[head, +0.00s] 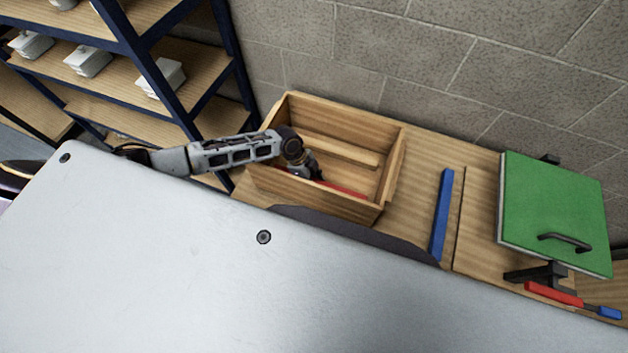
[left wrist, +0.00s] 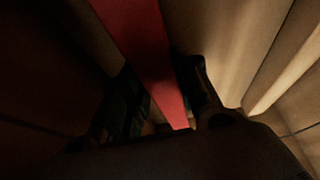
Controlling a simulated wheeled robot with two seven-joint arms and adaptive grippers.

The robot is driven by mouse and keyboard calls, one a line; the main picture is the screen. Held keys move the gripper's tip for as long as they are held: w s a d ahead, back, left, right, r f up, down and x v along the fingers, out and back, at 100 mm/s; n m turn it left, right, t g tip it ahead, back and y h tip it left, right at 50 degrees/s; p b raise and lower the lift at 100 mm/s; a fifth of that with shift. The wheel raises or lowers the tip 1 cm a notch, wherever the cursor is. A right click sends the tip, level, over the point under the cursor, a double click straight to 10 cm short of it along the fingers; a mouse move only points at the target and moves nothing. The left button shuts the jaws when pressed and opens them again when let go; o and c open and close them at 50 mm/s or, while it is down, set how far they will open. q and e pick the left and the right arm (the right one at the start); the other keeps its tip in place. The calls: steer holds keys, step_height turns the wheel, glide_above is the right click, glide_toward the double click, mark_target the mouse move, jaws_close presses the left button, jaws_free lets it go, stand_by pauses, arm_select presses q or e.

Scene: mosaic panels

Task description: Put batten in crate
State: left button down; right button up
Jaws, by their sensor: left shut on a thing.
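The wooden crate (head: 394,170) stands open on the bench against the wall. My left arm reaches over its left side, and my left gripper (head: 316,176) is down inside it. The gripper is shut on a red batten (head: 345,189), which lies low in the crate near its front wall. In the left wrist view the red batten (left wrist: 140,45) runs between the dark fingers (left wrist: 168,105). I cannot tell whether it touches the crate floor. A blue batten (head: 441,215) lies on the bench right of the crate. My right gripper is not in view.
A pale wooden bar (head: 340,151) shows inside the crate along the back. A green panel with a black handle (head: 553,212) stands at the right, with a red and blue clamp-like tool (head: 555,293) below it. Shelves with white items (head: 88,61) stand at the left.

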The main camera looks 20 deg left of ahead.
arm_select(q)
steer(key=shift+f, duration=0.1)
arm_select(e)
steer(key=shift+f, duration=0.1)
arm_select(q)
steer(key=c, duration=1.3)
jaws_free()
steer(key=shift+o, duration=1.1)
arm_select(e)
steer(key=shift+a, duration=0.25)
arm_select(q)
steer(key=b+v, duration=0.1)
steer(key=v, duration=1.1)
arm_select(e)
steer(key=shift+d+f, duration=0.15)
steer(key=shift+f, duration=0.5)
